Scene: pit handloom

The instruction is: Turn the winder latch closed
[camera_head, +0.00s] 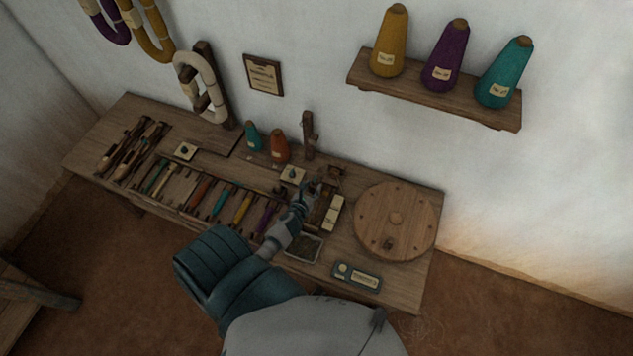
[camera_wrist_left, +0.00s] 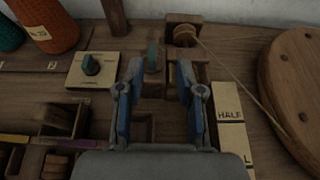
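My left gripper (camera_head: 312,190) reaches over the bench beside the wooden winder parts. In the left wrist view its two blue-padded fingers (camera_wrist_left: 160,78) are apart, with nothing held between them. A small teal-topped lever on a wooden block (camera_wrist_left: 152,56), which looks like the winder latch, stands just beyond the fingertips, between them in the picture. I cannot tell whether it touches a finger. A wooden spool (camera_wrist_left: 185,35) with a thread running right sits behind it. A cream plate with a dark teal knob (camera_wrist_left: 91,65) lies left of the fingers. My right gripper is not in view.
A cream block marked HALF (camera_wrist_left: 231,115) lies right of the gripper. Cones of thread (camera_head: 280,146) stand behind. Slots with coloured shuttles (camera_head: 200,193) fill the bench's left. A small tray (camera_head: 318,256) lies in front.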

